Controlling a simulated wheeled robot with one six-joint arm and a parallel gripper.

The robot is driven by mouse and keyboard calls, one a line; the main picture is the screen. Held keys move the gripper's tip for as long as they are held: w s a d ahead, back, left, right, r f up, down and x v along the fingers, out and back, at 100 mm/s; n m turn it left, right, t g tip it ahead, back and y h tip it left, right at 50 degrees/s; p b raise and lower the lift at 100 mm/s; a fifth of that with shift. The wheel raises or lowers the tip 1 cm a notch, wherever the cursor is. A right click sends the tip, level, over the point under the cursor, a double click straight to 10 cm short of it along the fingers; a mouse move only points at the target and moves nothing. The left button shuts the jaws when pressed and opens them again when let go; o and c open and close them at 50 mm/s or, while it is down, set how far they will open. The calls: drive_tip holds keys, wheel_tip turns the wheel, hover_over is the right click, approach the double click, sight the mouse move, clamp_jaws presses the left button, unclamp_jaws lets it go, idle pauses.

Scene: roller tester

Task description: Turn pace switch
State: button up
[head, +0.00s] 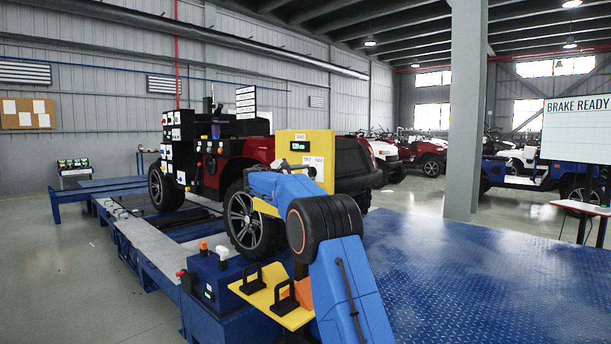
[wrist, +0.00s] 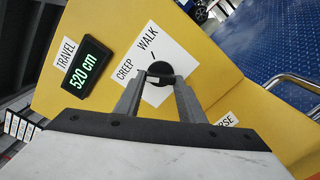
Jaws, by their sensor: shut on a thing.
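In the wrist view the pace switch (wrist: 159,70) is a round black knob on a white label marked CREEP and WALK, on a yellow panel (wrist: 112,28). A short black line on the label lies between the knob and the word WALK. My gripper (wrist: 159,78) is shut on the knob, one grey finger on each side. The knob's own pointer is not clear. In the head view the yellow panel (head: 292,146) stands beside the red vehicle, and my blue arm hides its lower part and the gripper.
A travel display (wrist: 87,68) reading 520 cm sits left of the switch. Another label ending in RSE (wrist: 227,121) is partly hidden at lower right. A blue box with knobs (head: 215,275) and a yellow shelf with black handles (head: 262,297) stand low in front. Blue floor plate (head: 440,270) is clear at right.

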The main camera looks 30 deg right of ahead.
drive_tip(key=shift+f, duration=0.15)
drive_tip(key=o, duration=1)
drive_tip(key=shift+a, duration=0.1)
drive_tip(key=shift+o, duration=0.2)
drive_tip(key=v, duration=1.7)
drive_tip(key=shift+a, duration=0.15)
drive_tip(key=shift+s, duration=0.1)
